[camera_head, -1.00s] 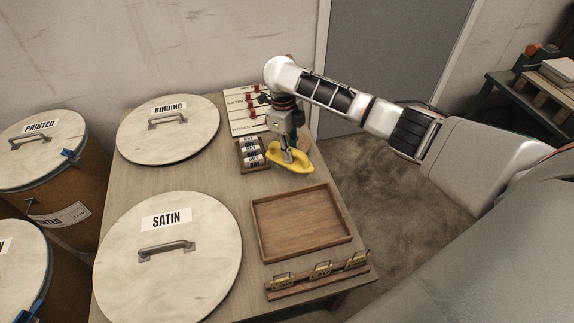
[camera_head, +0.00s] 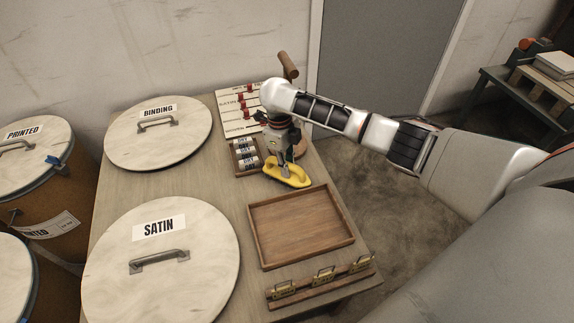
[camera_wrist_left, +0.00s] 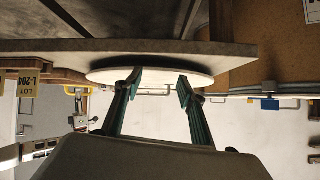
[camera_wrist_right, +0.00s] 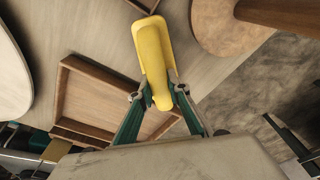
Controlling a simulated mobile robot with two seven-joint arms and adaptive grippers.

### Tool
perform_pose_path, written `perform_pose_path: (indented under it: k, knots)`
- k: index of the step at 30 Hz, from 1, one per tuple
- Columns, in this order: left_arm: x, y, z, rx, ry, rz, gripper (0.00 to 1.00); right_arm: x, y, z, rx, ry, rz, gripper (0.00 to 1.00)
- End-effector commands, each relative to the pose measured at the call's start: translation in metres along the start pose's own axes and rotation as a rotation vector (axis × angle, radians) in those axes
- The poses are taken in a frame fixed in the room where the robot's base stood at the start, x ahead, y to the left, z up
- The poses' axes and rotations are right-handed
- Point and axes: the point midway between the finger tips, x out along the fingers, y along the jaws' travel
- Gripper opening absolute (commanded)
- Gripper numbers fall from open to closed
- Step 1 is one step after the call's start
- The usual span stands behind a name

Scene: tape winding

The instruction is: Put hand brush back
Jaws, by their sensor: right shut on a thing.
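A yellow hand brush (camera_head: 287,176) is held by my right gripper (camera_head: 284,165), just beyond the far edge of the wooden tray (camera_head: 262,248). In the right wrist view, the fingers of the right gripper (camera_wrist_right: 158,92) close on the near end of the yellow brush (camera_wrist_right: 153,52). I cannot tell whether the brush touches the table. My left gripper (camera_wrist_left: 161,76) shows only in the left wrist view; its fingers are apart with nothing between them. The tray is empty.
A wooden post (camera_head: 287,65) on a round base stands behind my right gripper. A small box of labelled rolls (camera_head: 245,155) sits left of the brush. Round lids marked SATIN (camera_head: 190,225) and BINDING (camera_head: 150,150) cover the left. A brass-clip rack (camera_head: 322,285) is in front.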

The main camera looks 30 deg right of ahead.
Motion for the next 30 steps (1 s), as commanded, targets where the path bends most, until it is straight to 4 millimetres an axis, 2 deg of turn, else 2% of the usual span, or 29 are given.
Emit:
perform_pose_path:
  k: [1,2,3,14,17,23,30]
  knots:
    - [0.000,0.001,0.001,0.000,-0.001,0.001,0.40,0.001,0.000,0.000,0.000,0.001,0.001,0.24]
    - [0.000,0.001,0.001,0.000,-0.001,0.002,0.40,0.001,0.000,0.000,0.000,0.001,0.001,0.32]
    - [0.000,0.001,0.001,0.000,-0.002,0.002,0.40,0.001,0.000,0.000,0.000,0.001,0.001,0.33]
    - [0.000,0.001,0.000,0.001,0.000,0.002,0.40,-0.003,0.000,0.000,0.000,-0.001,0.000,0.33]
    - [0.000,-0.002,-0.006,0.006,0.010,-0.002,0.40,-0.015,0.000,0.001,0.001,-0.005,-0.002,0.33]
    - [-0.002,-0.009,-0.016,0.017,0.021,-0.016,0.40,-0.059,-0.002,0.001,0.001,-0.012,-0.006,0.33]
    - [-0.007,-0.011,-0.009,0.015,0.002,-0.023,0.40,-0.104,0.000,0.001,0.000,-0.008,-0.003,0.33]
